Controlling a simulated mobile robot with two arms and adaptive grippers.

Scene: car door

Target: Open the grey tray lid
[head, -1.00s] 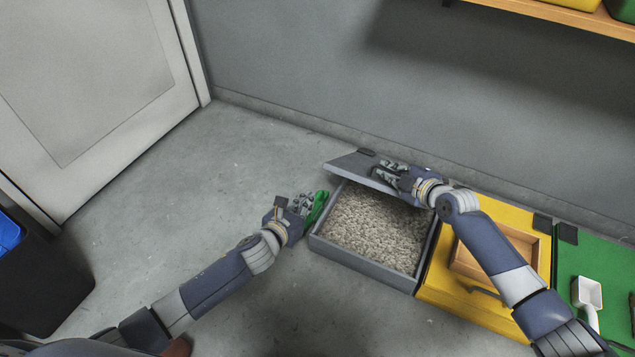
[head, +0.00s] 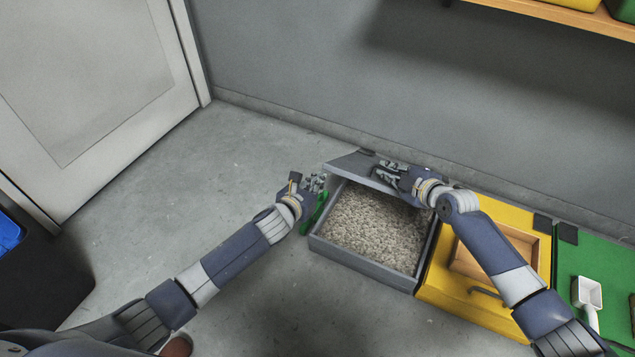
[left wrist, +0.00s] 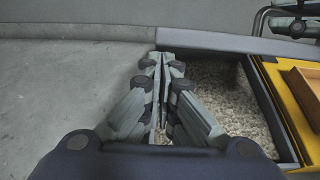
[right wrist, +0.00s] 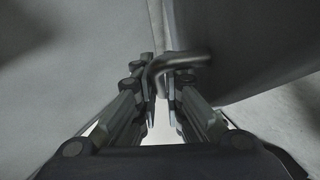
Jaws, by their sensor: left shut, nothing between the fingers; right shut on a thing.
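The grey tray (head: 362,262) stands on the floor, filled with grey-brown gravel (head: 374,228). Its grey lid (head: 350,165) is raised along the back edge, tilted up over the tray. My right gripper (head: 384,170) is at the lid; in the right wrist view its fingers are shut on a dark curved handle (right wrist: 180,62) on the lid. My left gripper (head: 316,182) is shut and empty at the tray's left side, near the lid's left end. In the left wrist view its closed fingers (left wrist: 160,65) point toward the lid (left wrist: 230,42), with the gravel to their right.
A yellow box (head: 470,307) with a wooden tray (head: 467,262) stands right of the grey tray. A green surface with a white scoop (head: 587,292) lies further right. A green object (head: 314,212) is beside my left gripper.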

